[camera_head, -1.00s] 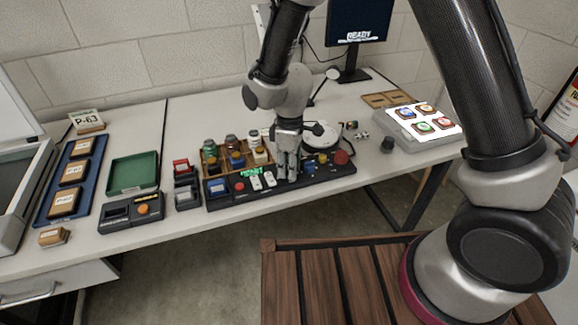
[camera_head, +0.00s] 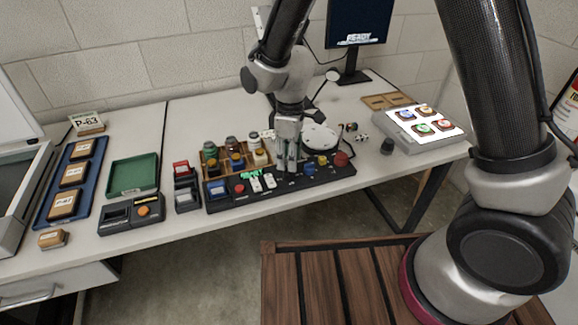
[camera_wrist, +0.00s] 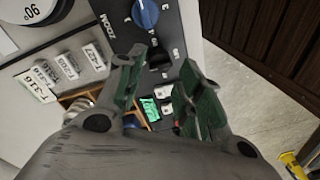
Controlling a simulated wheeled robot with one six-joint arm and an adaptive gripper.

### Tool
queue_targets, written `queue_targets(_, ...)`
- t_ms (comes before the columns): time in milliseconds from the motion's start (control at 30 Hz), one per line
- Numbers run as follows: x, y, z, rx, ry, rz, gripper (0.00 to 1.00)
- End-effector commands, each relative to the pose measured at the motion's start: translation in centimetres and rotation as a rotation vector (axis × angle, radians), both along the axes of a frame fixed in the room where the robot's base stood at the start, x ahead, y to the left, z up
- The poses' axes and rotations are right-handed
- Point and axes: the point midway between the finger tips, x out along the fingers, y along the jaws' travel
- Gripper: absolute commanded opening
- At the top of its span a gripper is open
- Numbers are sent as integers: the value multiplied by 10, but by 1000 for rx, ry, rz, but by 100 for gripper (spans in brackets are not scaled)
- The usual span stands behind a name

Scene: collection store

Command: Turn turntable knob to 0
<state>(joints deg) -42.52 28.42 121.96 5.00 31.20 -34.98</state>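The black control panel (camera_head: 225,203) lies at the table's front edge. It carries a blue knob (camera_head: 309,168), a yellow knob (camera_head: 322,160) and a red knob (camera_head: 341,158). In the wrist view the blue knob (camera_wrist: 146,12) stands beside the word ZOOM. A small black knob (camera_wrist: 158,58) with white marks around it shows between my fingertips; I cannot read its setting. My gripper (camera_head: 287,168) points down over the panel. In the wrist view my gripper (camera_wrist: 158,68) is open, its fingers apart around the black knob's place. The round white turntable (camera_head: 320,138) stands behind; a disc marked 90 (camera_wrist: 30,11) shows in the wrist view.
A wooden rack of jars (camera_head: 210,156) stands close left of my gripper. White switches (camera_head: 263,182) and a green display lie on the panel.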

Motion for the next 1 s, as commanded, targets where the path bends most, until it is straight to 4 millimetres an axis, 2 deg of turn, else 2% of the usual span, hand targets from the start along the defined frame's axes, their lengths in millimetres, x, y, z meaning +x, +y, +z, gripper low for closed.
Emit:
queue_targets(33, 1, 0, 13, 4, -4, 0, 36)
queue_targets(200, 4, 0, 49, 3, -4, -1, 36)
queue_targets(400, 4, -1, 74, 1, -2, -1, 36)
queue_targets(867, 4, -2, 79, -3, 2, -24, 36)
queue_targets(933, 1, -4, 79, -16, 13, -77, 36)
queue_targets(1000, -14, -19, 72, -65, 52, -156, 36)
